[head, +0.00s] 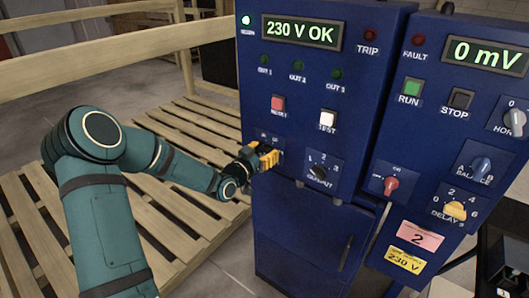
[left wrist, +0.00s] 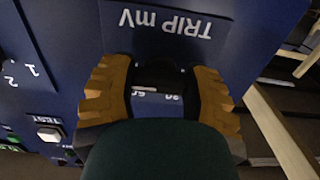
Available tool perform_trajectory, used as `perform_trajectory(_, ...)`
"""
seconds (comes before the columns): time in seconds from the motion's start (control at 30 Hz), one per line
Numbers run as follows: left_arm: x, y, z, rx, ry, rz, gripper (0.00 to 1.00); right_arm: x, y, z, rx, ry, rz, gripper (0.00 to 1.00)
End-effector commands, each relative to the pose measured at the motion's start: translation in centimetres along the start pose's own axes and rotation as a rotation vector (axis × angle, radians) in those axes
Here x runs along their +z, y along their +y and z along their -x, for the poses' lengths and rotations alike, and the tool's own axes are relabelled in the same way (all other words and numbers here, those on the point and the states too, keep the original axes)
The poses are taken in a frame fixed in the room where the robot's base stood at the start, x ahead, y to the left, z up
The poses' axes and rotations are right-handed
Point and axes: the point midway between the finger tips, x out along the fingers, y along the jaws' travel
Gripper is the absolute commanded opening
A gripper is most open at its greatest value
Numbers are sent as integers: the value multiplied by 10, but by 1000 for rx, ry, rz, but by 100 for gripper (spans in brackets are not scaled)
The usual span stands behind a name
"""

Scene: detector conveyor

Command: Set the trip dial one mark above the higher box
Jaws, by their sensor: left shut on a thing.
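The trip dial (left wrist: 158,72) is a dark knob with a pale pointer mark on the blue panel, under upside-down "TRIP mV" lettering in the left wrist view. My left gripper (left wrist: 160,88) has its two yellow fingers on either side of the knob and is shut on it. Small scale numbers show between the fingers, partly covered, so the setting cannot be read surely. In the head view my left gripper (head: 266,158) is at the panel's left edge and hides the dial. No boxes are seen. My right gripper is not in view.
The blue cabinet (head: 300,230) has a "230 V OK" display (head: 301,32), a red button (head: 278,103), a white test button (head: 327,121) and an output knob (head: 318,172). The right cabinet's display (head: 487,55) reads 0 mV. Wooden pallets (head: 190,235) and rails (head: 110,60) lie left.

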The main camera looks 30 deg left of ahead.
Motion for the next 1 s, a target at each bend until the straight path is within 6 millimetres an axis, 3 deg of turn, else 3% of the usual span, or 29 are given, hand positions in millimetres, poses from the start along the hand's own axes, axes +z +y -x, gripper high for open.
perform_trajectory(0.33, 0, 0, 0, 0, 2, -4, 14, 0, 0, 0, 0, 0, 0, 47)
perform_trajectory(0.37, 0, 0, 0, 0, 2, -4, 59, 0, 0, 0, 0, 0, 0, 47)
perform_trajectory(0.43, 0, 0, 0, 0, 1, -4, 83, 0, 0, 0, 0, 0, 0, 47)
perform_trajectory(0.8, 0, 0, 2, 0, 0, -3, 83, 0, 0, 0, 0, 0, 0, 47)
perform_trajectory(1.0, 0, -1, 28, -2, -2, -4, 83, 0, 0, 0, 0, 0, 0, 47)
